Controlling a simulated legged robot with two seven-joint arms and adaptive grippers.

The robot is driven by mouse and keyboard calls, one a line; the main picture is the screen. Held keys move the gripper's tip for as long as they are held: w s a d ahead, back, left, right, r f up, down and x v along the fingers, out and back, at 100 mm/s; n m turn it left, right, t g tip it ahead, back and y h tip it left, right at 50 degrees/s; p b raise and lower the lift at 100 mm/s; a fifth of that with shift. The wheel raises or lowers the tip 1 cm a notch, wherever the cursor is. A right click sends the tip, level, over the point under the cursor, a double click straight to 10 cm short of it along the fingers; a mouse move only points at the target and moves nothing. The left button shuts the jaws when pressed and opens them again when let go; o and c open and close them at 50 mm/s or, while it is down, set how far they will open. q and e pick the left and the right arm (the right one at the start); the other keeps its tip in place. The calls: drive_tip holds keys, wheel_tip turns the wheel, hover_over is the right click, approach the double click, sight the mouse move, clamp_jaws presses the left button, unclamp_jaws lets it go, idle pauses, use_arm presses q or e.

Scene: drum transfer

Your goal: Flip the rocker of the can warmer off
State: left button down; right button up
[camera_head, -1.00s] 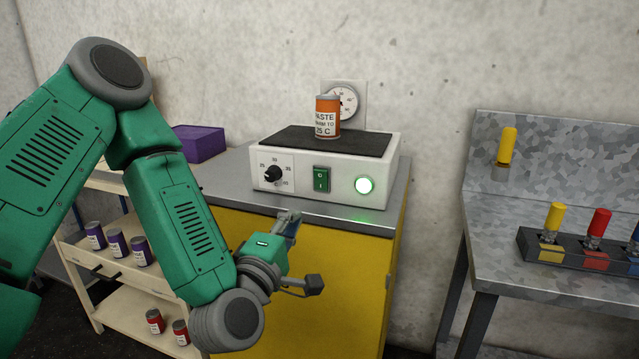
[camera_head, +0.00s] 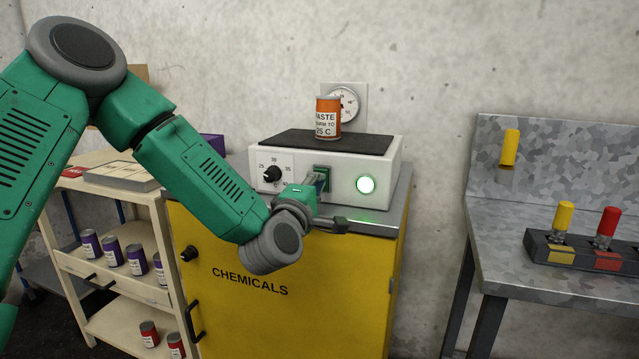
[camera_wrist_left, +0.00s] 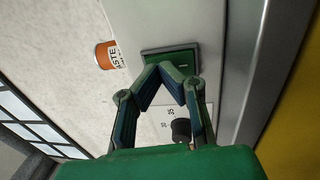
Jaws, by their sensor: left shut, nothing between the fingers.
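The can warmer (camera_head: 345,180) is a white box with a dark top plate on the yellow cabinet. Its green rocker (camera_head: 323,172) is on the front, between a black knob (camera_head: 272,173) and a round lamp (camera_head: 365,184) glowing green. An orange paste can (camera_head: 328,117) stands on the plate. My left gripper (camera_head: 317,182) is shut and empty, its tips right in front of the rocker's lower part. In the left wrist view the rocker (camera_wrist_left: 172,60) lies just beyond the closed fingertips (camera_wrist_left: 172,72); I cannot tell whether they touch. My right gripper is not in view.
A dial gauge (camera_head: 345,103) is on the wall behind the can. A wooden cart (camera_head: 110,215) with several cans stands left. A metal bench (camera_head: 560,215) with coloured-handled tools is at right. The yellow cabinet (camera_head: 290,300) is below the warmer.

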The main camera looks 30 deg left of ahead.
use_arm(q)
drive_tip(key=shift+w+a, duration=0.1)
drive_tip(key=shift+w, duration=0.25)
drive_tip(key=shift+r, duration=0.1)
drive_tip(key=shift+w+a+r+g+p, duration=0.1)
drive_tip(key=shift+w+r+g+p, duration=0.25)
drive_tip(key=shift+p, duration=0.8)
drive_tip(key=shift+s+f+b, duration=0.15)
drive_tip(key=shift+f+b, duration=0.1)
drive_tip(key=shift+b, duration=0.15)
drive_tip(key=shift+h, duration=0.3)
drive_tip(key=shift+f, duration=0.1)
